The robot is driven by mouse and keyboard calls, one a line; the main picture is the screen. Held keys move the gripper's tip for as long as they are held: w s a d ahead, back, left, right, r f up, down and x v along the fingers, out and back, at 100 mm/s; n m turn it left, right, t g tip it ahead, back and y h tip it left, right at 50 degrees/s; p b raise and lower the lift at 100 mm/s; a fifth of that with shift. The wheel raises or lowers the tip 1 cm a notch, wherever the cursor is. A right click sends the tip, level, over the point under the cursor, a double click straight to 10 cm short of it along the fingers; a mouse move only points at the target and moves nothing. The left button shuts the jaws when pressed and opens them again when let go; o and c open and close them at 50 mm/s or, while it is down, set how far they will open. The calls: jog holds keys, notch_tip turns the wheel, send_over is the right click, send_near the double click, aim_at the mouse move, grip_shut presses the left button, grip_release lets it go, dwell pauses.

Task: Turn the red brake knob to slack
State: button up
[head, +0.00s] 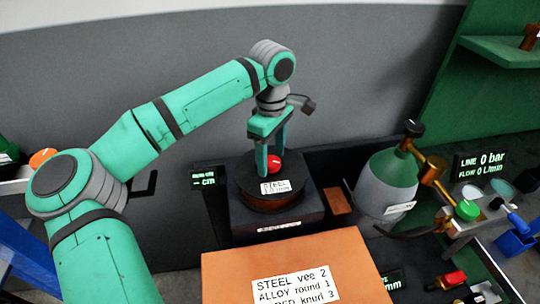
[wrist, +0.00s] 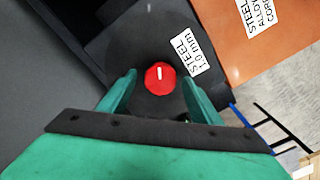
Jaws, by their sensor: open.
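The red brake knob (head: 274,164) sits on top of a dark round unit (head: 270,203) beside a white label reading "STEEL 1.0 mm". In the wrist view the red knob (wrist: 160,77) is round with a white pointer line running nearly up and down in the picture. My gripper (head: 272,160) points down over the unit with its fingers apart. In the wrist view my gripper (wrist: 161,92) has one green finger to each side of the knob, with a gap at both sides. I cannot tell how far above the knob the fingertips are.
An orange-brown box (head: 290,265) with a printed label stands in front of the unit. A grey-green gas cylinder (head: 387,184) with a brass valve stands to the right. A readout (head: 480,165) shows LINE 0 bar. A small "cm" display (head: 208,177) is at the left.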

jog(key=c, duration=1)
jog(key=shift+c, duration=0.2)
jog(key=shift+a+n, duration=0.1)
jog(key=shift+n, duration=0.4)
jog(key=n, duration=0.4)
jog(key=shift+n, duration=0.3)
jog(key=n, duration=0.4)
jog(key=shift+n, duration=0.3)
jog(key=n, duration=1.3)
jog(key=shift+n, duration=0.4)
